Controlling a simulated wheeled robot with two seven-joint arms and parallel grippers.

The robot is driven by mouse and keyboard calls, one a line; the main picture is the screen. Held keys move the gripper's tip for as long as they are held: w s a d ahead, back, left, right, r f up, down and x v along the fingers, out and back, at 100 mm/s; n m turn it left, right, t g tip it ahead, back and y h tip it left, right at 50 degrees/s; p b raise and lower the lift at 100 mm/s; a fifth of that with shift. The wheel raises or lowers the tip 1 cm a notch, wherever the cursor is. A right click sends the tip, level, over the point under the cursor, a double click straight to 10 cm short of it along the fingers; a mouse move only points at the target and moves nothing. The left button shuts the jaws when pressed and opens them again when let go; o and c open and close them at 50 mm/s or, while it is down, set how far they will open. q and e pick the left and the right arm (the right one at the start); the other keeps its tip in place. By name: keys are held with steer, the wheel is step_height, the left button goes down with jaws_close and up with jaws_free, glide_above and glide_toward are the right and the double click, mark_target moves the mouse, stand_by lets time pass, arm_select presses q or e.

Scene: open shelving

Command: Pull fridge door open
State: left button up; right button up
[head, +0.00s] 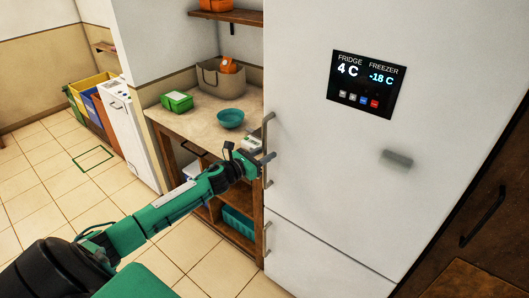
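The white fridge door (330,150) fills the middle right of the head view and looks closed. A dark display panel on it reads fridge 4 C and freezer -18 C. The long vertical metal handle (267,130) runs along the door's left edge. My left arm comes in from the lower left, and its gripper (268,158) is at the lower half of the handle. The fingers seem to be at or around the bar. Whether they are closed on it is too small to tell. My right gripper does not show.
Left of the fridge stands a wooden counter (190,122) with a teal bowl (230,118), a green box (176,101) and a basket (222,80). A lower drawer front (310,262) sits under the door. A dark wooden cabinet (495,220) is at right. Open tiled floor lies left.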

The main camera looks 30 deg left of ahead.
arm_select(q)
jaws_close()
stand_by(0.3)
